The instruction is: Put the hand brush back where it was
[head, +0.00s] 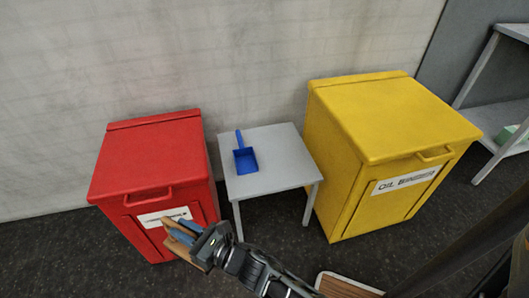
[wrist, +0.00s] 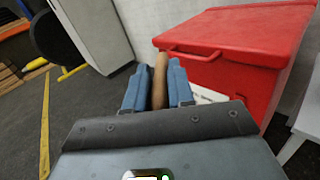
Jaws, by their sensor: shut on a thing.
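The hand brush (head: 178,236) is a brown wooden piece held at the end of my arm, in front of the red bin. Its brown handle (wrist: 160,82) shows between the two blue fingers in the wrist view. My gripper (head: 186,230) is shut on it; the fingers also show in the wrist view (wrist: 157,90). The bristles cannot be made out. A blue dustpan (head: 246,160) lies on the small grey table (head: 278,180), its handle toward the wall. The tabletop beside the dustpan is bare. My gripper is in front and left of the table, apart from it.
A red bin (head: 150,158) stands left of the table; it fills the right of the wrist view (wrist: 240,45). A yellow bin (head: 385,115) stands close on the table's right. A grey shelf (head: 495,115) is at the far right. Dark floor lies clear in front of the table.

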